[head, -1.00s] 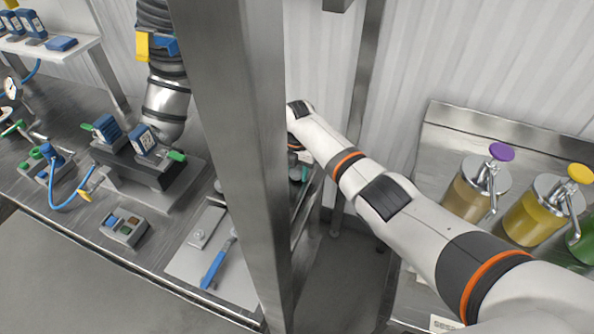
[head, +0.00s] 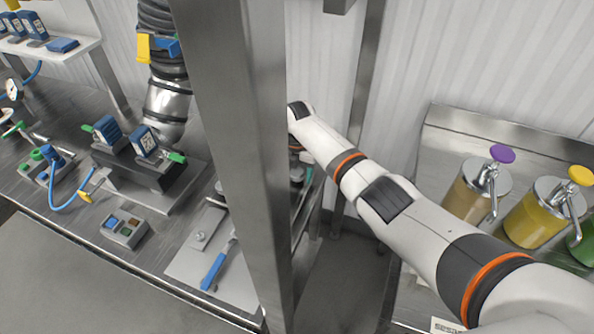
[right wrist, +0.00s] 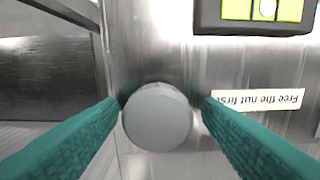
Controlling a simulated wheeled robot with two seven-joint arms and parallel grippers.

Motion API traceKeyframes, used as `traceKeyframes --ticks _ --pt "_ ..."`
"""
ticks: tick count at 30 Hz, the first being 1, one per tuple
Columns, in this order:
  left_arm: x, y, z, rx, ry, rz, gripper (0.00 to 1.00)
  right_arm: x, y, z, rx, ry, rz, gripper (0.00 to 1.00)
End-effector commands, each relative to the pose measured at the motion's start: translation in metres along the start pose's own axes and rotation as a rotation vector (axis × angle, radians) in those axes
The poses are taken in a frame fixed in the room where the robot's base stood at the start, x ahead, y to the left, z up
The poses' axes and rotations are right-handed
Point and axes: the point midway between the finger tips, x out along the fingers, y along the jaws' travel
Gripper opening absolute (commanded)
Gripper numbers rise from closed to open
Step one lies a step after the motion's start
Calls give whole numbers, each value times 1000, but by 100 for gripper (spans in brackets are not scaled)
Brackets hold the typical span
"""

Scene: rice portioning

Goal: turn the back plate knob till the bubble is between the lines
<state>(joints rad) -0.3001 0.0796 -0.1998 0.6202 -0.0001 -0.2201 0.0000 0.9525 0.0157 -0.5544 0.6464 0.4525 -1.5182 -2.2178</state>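A round grey knob (right wrist: 157,116) shows in the right wrist view, on a shiny metal plate (right wrist: 150,60). My right gripper (right wrist: 161,101) has its two teal fingers on either side of the knob, with narrow gaps showing, so it looks open around it. A level vial (right wrist: 236,10) with yellow-green fluid in a dark housing sits at the top right. Its pale round bubble (right wrist: 265,9) appears between the two dark lines; the frame cuts the top of the vial. In the head view my right arm reaches behind a steel post, which hides most of the gripper. My left gripper is not in view.
A label reading "Free the nut first" (right wrist: 258,101) is upside down beside the right finger. In the head view the steel post (head: 245,150) stands close to my right arm. Pump jars (head: 535,212) stand at right; a blue-handled tool (head: 214,270) lies at left.

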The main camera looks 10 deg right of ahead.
Motion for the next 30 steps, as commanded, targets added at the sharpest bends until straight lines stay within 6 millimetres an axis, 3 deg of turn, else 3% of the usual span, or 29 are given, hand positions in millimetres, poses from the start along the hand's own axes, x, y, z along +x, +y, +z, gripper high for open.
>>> traceKeyframes --ticks 8,21,30 --pt "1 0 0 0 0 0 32 -10 0 0 0 0 0 59" --pt "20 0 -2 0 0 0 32 -96 0 -1 -1 3 -2 59" --pt "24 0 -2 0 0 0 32 -120 0 0 0 0 1 59"
